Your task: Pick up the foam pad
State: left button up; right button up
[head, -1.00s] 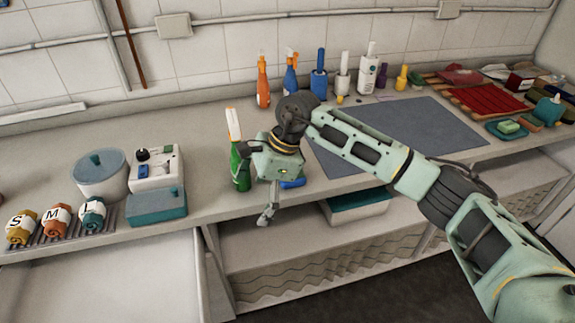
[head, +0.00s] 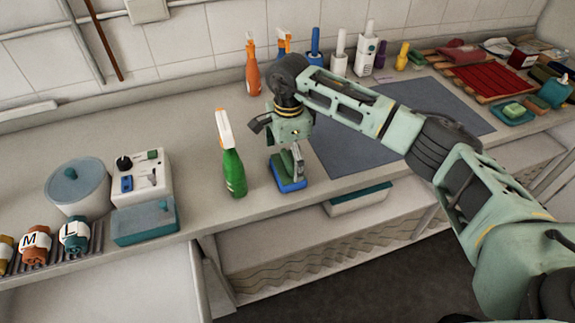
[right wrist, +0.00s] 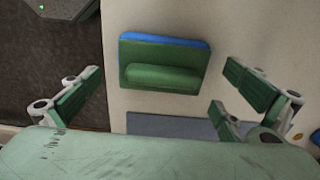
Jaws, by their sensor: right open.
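The foam pad (head: 289,184) lies on the counter near its front edge, right of a green spray bottle (head: 232,168). It is blue at the base with a green top; the right wrist view shows its green face and raised ridge (right wrist: 162,77) with a blue edge behind. My right gripper (head: 280,146) is above the pad, with a finger partly hiding it in the head view. In the right wrist view the gripper's green-padded fingers (right wrist: 160,95) are spread wide, with the pad between and beyond them, not held. My left gripper is not in view.
The green spray bottle stands close left of my right gripper. A grey mat (head: 350,150) lies to the right. Several bottles stand along the wall behind. A teal-lidded box (head: 146,224) and a white pot (head: 78,188) stand at left. The counter's front edge is near the pad.

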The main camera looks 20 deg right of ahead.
aim_at(287, 158)
notch_tip(287, 158, down, 2)
jog(key=shift+w+a+f+p, duration=0.1)
jog(key=shift+w+f+p, duration=0.05)
jog(key=shift+f+p, duration=0.15)
jog(key=shift+f, duration=0.35)
jog(key=shift+c, duration=0.3)
jog(key=c, duration=0.9)
jog(key=shift+c, duration=1.3)
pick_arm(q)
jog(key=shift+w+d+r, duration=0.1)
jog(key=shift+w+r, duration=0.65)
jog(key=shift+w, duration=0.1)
pick_arm(e)
jog(key=shift+r, duration=0.15)
